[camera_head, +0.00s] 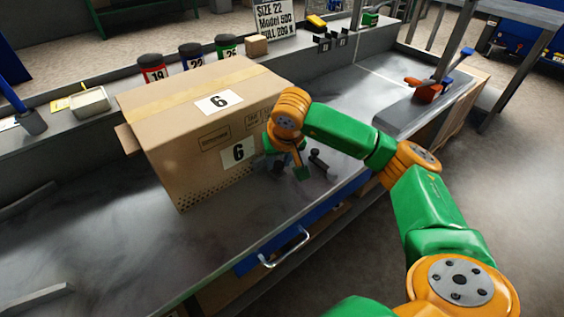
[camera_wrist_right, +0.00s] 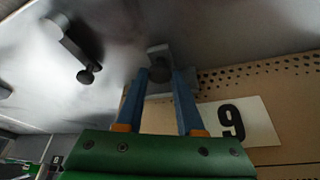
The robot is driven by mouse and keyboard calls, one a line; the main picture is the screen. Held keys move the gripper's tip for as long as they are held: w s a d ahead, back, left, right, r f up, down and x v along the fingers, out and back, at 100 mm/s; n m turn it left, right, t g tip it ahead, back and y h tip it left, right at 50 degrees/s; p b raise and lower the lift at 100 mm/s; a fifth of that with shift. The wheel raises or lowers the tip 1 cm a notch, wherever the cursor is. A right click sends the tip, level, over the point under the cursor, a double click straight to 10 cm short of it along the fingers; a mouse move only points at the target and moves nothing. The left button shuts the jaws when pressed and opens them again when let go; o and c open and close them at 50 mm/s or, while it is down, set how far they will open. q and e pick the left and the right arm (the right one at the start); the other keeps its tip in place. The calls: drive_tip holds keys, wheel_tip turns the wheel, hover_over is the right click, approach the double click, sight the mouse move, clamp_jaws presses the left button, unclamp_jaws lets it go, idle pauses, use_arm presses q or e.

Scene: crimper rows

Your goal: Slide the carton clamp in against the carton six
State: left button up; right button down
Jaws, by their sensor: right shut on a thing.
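The carton six (camera_head: 185,150) is a large brown box standing on the grey bench, with a "6" label on its top and front. My right gripper (camera_head: 297,172) is low at the carton's right end, mostly hidden behind my own wrist in the head view. In the right wrist view its blue fingers (camera_wrist_right: 160,85) are shut on the dark knob of a grey bracket, which I take for the carton clamp (camera_wrist_right: 157,53). The bracket is close beside the carton's dotted lower edge (camera_wrist_right: 255,75); I cannot tell whether they touch. My left gripper is not in view.
A dark handle with a round end (camera_head: 319,160) stands on the bench just right of the gripper. Labelled jars (camera_head: 192,55) and a sign (camera_head: 273,25) line the back ledge. A red-handled tool (camera_head: 428,90) is at the right.

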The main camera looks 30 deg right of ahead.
drive_tip(key=c, duration=0.5)
unclamp_jaws()
drive_tip(key=shift+s, duration=0.1)
drive_tip(key=shift+c, duration=0.2)
drive_tip(key=p+v, duration=0.1)
drive_tip(key=v, duration=0.6)
